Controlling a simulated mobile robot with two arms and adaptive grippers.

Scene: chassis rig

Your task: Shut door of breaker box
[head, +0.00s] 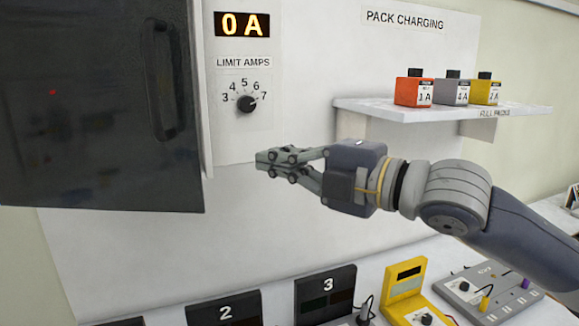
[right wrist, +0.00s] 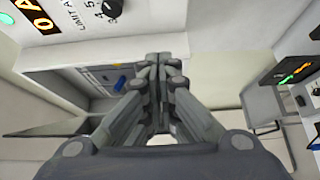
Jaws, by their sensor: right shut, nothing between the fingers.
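The breaker box door (head: 90,110) is the large dark panel at the left of the head view, with a long upright handle (head: 163,80) near its right side. In the right wrist view a grey recess with a blue switch (right wrist: 121,83) shows beyond the fingers; it looks like the open box. My right gripper (head: 268,160) is shut and empty. Its fingertips point left, just right of the door's lower right edge, with a gap in the picture. They also show in the wrist view (right wrist: 164,60). My left gripper is not in view.
A white panel carries an amps display (head: 242,24) and a dial (head: 246,102) above my fingers. A shelf (head: 380,106) with orange, grey and yellow packs (head: 412,92) is at the right. Numbered black units (head: 225,309) and a yellow device (head: 410,290) stand below.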

